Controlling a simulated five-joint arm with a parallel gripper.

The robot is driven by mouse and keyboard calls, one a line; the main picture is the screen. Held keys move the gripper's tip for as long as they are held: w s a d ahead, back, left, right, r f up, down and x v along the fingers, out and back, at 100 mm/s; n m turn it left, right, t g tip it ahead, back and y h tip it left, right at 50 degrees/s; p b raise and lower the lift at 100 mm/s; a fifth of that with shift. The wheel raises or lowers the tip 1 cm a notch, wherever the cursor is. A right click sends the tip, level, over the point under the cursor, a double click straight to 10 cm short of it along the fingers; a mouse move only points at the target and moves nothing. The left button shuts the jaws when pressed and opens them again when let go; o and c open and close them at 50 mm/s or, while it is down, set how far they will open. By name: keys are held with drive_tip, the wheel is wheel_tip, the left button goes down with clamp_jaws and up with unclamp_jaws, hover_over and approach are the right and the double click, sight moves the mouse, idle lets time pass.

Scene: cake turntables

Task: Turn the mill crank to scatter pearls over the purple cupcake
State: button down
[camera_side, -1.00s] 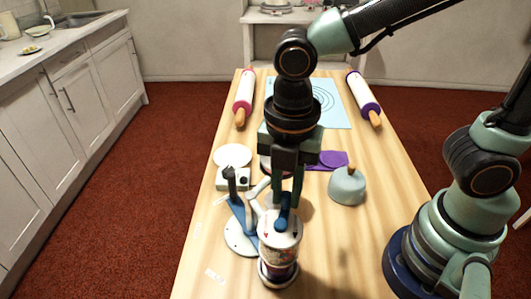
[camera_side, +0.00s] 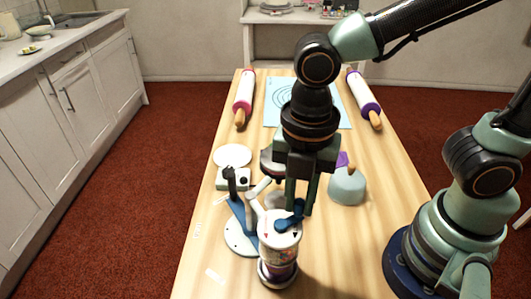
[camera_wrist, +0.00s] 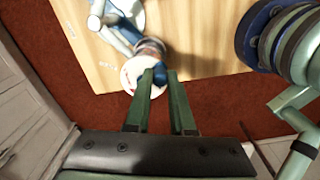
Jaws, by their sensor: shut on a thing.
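The mill (camera_side: 279,262) is a clear jar of coloured pearls with a white lid (camera_side: 277,238), at the near end of the table. Its blue crank (camera_side: 286,224) lies across the lid and points right and back. My gripper (camera_side: 299,212) points down and is shut on the crank's outer end. In the wrist view the fingers (camera_wrist: 160,78) close around the blue crank knob (camera_wrist: 160,70) above the white lid (camera_wrist: 134,70). I cannot make out the purple cupcake; the arm and mill hide part of the table.
A white jointed stand with a blue bar (camera_side: 237,213) stands left of the mill. A grey-green dome (camera_side: 347,187) with a wooden knob sits to the right. Rolling pins (camera_side: 243,97) (camera_side: 363,97) flank a blue mat (camera_side: 278,103). The front right tabletop is clear.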

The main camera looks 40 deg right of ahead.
drive_tip(key=shift+s, duration=0.15)
drive_tip(key=shift+s+a, duration=0.3)
drive_tip(key=shift+s, duration=0.25)
drive_tip(key=shift+s+a, duration=0.4)
drive_tip(key=shift+a, duration=0.15)
